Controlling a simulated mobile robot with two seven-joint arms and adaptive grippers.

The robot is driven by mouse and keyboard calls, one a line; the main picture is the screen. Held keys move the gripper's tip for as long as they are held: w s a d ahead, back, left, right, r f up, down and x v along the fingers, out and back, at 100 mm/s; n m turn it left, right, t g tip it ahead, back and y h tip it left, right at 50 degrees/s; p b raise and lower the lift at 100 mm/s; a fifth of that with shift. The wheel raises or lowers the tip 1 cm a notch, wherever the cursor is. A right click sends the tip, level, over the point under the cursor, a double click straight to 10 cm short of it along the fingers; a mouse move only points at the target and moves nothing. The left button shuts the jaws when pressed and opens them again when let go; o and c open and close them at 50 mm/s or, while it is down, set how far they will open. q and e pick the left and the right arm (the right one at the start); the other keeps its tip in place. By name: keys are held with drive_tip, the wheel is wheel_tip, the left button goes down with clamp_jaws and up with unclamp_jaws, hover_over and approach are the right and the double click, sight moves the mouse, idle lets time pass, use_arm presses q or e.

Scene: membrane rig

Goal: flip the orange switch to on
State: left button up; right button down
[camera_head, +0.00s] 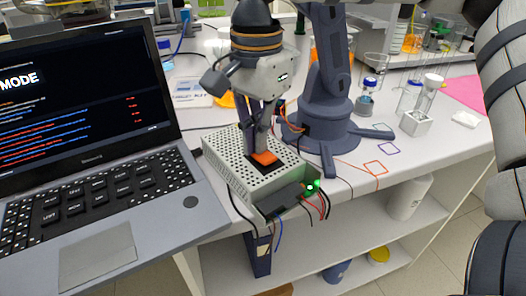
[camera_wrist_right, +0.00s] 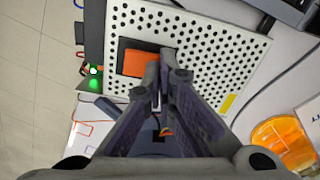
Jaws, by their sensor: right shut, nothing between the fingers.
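The orange switch (camera_head: 264,158) is a rocker in a dark frame on top of a white perforated metal box (camera_head: 225,152). In the right wrist view the orange switch (camera_wrist_right: 136,63) lies just left of the fingertips. My right gripper (camera_head: 258,146) points down over the box with its fingers shut and empty. Its fingertips (camera_wrist_right: 162,76) are at the switch's edge; I cannot tell whether they touch it. Which way the rocker is tilted is not clear. A green light (camera_head: 315,185) glows at the box's wired end. My left gripper is not in view.
An open laptop (camera_head: 90,130) stands left of the box. A blue-grey arm base (camera_head: 325,125) stands close behind it. Wires (camera_head: 322,205) hang from the box's front end over the table edge. Glassware and a white block (camera_head: 415,123) stand at the right.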

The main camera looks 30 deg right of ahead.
drive_tip(key=shift+r, duration=3.55)
